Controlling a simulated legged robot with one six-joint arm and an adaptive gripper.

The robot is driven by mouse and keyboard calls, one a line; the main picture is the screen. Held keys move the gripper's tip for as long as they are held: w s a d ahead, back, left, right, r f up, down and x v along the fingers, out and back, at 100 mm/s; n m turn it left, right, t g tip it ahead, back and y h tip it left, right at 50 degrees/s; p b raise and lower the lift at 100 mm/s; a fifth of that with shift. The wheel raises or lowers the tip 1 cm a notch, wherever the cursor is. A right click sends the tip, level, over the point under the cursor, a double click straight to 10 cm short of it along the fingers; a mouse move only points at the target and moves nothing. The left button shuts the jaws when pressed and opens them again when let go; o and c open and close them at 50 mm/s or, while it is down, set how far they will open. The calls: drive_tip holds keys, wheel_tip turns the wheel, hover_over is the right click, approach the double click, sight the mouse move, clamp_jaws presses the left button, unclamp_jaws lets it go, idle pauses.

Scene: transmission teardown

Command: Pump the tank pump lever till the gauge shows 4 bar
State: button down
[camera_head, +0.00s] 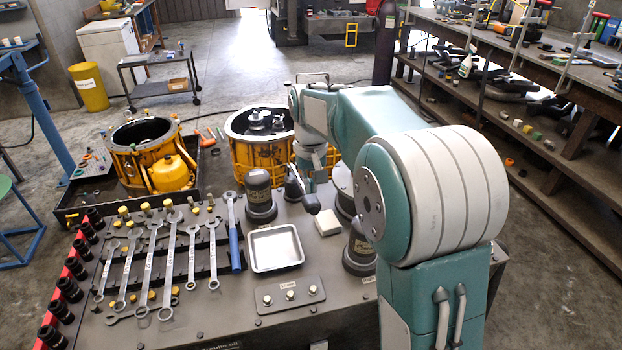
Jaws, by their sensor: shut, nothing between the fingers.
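A dark rod with a thick black grip (312,203) slants down toward me on the bench deck. It looks like the pump lever, but I cannot be sure. A dark domed body (260,196) stands left of it; I cannot tell whether it belongs to the tank. My arm reaches forward from the right and bends down, with my gripper (317,183) low just behind and right of the rod. It is shut and empty. The fingertips are small and partly hidden, and contact with the rod cannot be told. No readable gauge face shows.
A steel tray (275,249), a pale block (327,223) and a panel of three buttons (290,294) lie in front. Wrenches (170,255) fill the deck's left. Another dark domed body (359,250) stands beside my arm. Yellow housings (150,160) stand behind.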

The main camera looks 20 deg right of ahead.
wheel_tip(320, 180, down, 8)
idle(0.9)
drive_tip(key=shift+f, duration=0.1)
drive_tip(key=shift+r, duration=4.15)
drive_tip(key=shift+s+r, duration=0.15)
drive_tip(key=s+r+t, duration=0.3)
drive_tip(key=s+t, duration=0.2)
drive_tip(key=s, duration=2.2)
drive_tip(key=shift+s+r+t, duration=0.2)
drive_tip(key=shift+t, duration=0.1)
